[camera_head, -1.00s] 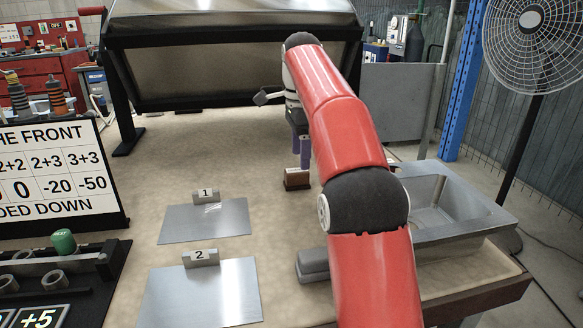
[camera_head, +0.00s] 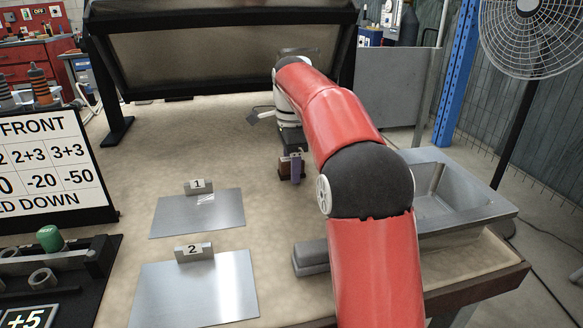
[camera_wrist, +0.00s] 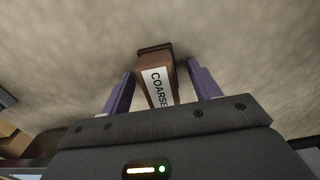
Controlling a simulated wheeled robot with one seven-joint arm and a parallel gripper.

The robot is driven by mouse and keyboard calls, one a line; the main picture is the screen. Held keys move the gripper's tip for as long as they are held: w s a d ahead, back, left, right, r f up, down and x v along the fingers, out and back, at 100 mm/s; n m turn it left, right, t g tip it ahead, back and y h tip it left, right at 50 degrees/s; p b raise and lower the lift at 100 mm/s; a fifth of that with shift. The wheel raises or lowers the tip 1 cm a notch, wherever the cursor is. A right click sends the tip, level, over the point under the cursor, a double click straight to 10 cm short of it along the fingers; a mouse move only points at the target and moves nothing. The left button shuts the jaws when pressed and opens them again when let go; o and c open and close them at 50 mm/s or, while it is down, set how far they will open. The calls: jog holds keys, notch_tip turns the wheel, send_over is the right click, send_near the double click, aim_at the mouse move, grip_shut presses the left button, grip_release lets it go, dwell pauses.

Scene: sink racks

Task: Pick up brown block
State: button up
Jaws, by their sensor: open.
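The brown block (camera_head: 284,169) stands on the beige table top, left of my red arm in the head view. In the wrist view the brown block (camera_wrist: 152,66) shows a white label reading "COARSE" and lies between the two purple fingers. My gripper (camera_head: 292,168) is down at the block in the head view, with a purple finger in front of part of it.
Two metal plates, marked 1 (camera_head: 197,214) and 2 (camera_head: 195,293), lie left of the block. A grey block (camera_head: 310,258) and a metal sink (camera_head: 462,200) are nearer and to the right. A black-framed panel (camera_head: 220,60) stands behind.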

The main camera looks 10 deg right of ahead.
jog(key=c, duration=1.1)
jog(key=shift+r, duration=5)
jog(key=o, duration=0.4)
jog(key=shift+c, duration=1.2)
